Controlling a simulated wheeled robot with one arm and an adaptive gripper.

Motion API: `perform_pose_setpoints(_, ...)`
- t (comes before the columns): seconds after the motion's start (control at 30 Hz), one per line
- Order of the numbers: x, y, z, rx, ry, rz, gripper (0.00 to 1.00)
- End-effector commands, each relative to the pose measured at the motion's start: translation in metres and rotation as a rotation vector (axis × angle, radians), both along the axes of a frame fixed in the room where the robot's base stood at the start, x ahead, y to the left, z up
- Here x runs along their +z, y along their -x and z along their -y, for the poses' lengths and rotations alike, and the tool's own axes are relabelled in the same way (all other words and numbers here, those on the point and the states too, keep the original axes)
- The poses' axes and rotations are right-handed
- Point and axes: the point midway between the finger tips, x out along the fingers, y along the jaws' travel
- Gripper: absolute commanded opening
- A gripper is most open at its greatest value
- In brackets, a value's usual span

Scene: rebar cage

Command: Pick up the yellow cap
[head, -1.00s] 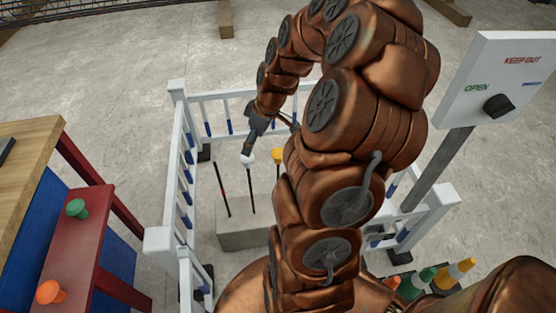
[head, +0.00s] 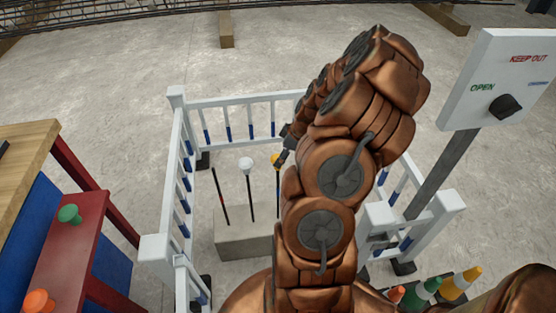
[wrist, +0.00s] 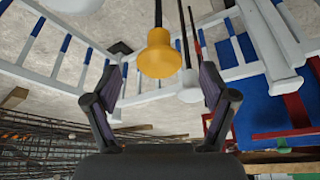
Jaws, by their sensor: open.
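The yellow cap (head: 275,158) sits on top of an upright thin bar on a concrete block (head: 240,240), partly hidden by my gripper in the head view. In the wrist view the yellow cap (wrist: 159,58) lies between my open fingers and somewhat beyond them, with a gap on each side. My gripper (wrist: 160,80) is open and empty. In the head view its end (head: 284,150) is beside the yellow cap, mostly hidden by my arm.
A white cap (head: 246,164) tops the neighbouring bar; a third bar (head: 219,195) is bare. A white railing (head: 172,190) surrounds the block. A sign post (head: 440,175) stands at right, near several cones (head: 421,288). A red bench (head: 80,240) with green and orange caps is at left.

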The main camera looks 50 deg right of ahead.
Motion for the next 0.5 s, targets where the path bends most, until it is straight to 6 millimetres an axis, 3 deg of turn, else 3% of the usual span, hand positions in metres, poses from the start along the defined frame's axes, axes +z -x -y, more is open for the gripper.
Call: perform_pose_setpoints(0.5, -0.041, -0.021, -0.009, 0.0, 0.0, 0.0, 0.83)
